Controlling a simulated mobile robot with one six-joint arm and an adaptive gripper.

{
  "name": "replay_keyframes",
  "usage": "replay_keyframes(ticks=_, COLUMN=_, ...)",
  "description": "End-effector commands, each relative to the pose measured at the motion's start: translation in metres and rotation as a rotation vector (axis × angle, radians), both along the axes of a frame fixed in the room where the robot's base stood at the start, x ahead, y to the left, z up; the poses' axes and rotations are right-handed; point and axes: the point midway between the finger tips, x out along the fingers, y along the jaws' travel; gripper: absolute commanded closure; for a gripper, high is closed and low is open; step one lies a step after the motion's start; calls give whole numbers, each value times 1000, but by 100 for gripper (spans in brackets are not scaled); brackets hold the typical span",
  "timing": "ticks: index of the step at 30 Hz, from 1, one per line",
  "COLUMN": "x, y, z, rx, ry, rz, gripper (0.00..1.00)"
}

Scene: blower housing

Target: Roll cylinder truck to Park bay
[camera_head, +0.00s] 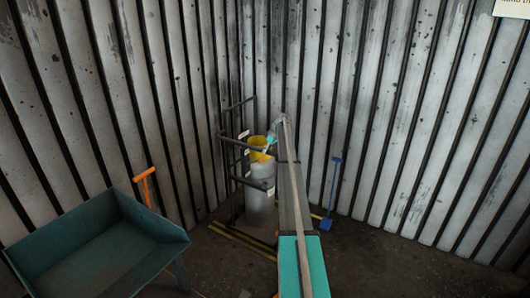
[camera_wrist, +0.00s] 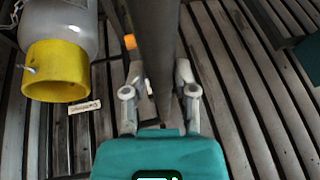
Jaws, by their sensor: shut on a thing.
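The cylinder truck (camera_head: 232,138) is a dark tubular frame standing in the corner. It carries a grey gas cylinder (camera_head: 261,205) with a yellow collar (camera_head: 257,153). In the wrist view the yellow collar (camera_wrist: 55,75) and the cylinder's shoulder (camera_wrist: 65,20) are at upper left. My gripper (camera_wrist: 160,78) is shut on a dark bar of the truck (camera_wrist: 157,35), with a finger on each side. In the head view my gripper (camera_head: 270,143) is small, beside the collar, and the arm hides part of the truck's right side. Yellow floor lines (camera_head: 240,241) run by the truck's base; no Park bay label is readable.
A teal tipping bin (camera_head: 100,240) stands at left, with an orange handle (camera_head: 145,186) behind it. A blue shovel-like tool (camera_head: 330,195) leans on the right wall. Corrugated walls close in behind the truck. Open floor shows at lower right.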

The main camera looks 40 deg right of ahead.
Motion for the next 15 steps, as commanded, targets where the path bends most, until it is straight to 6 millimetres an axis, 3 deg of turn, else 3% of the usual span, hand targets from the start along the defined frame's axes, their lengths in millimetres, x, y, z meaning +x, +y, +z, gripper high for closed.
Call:
replay_keyframes(ticks=10, x=6, y=3, z=1, rx=3, ry=-8, rz=3, gripper=100)
replay_keyframes(ticks=11, x=6, y=3, z=1, rx=3, ry=-8, rz=3, gripper=62)
replay_keyframes(ticks=15, x=5, y=2, z=1, rx=2, ry=-5, rz=3, gripper=36)
